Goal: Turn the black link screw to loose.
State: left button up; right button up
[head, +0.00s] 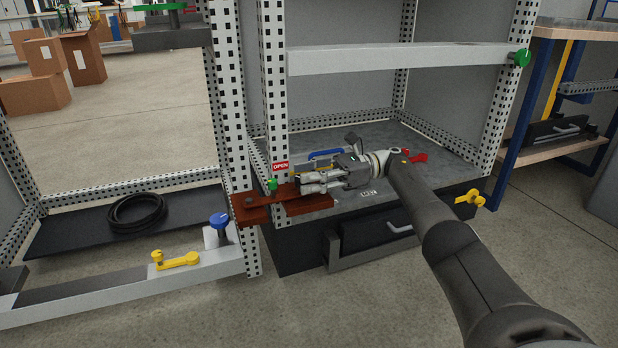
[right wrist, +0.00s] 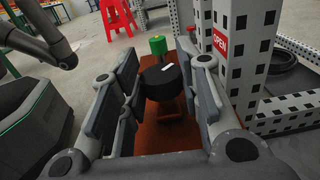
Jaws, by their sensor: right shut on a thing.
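The black link screw (right wrist: 161,81) is a round black knob with a white mark on top. It stands on a red-brown bar (right wrist: 150,138) in the right wrist view. My right gripper (right wrist: 163,97) has its fingers on both sides of the knob and is shut on it. In the head view, my right gripper (head: 308,183) reaches in from the right over the red-brown bar (head: 288,208), and I cannot make out the black knob there. My left gripper is in neither view.
A green knob (right wrist: 158,45) stands just behind the black one. A red OPEN label (head: 280,167) is on the perforated cabinet post (head: 275,80) close by. A blue knob (head: 219,221) and yellow handle (head: 175,260) sit on the lower left rail. A black cable coil (head: 137,212) lies behind them.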

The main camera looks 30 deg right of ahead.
jog(key=shift+a, duration=0.1)
jog(key=o, duration=0.8)
jog(key=shift+c, duration=0.2)
notch_tip(320, 180, up, 10)
jog(key=shift+f, duration=0.1)
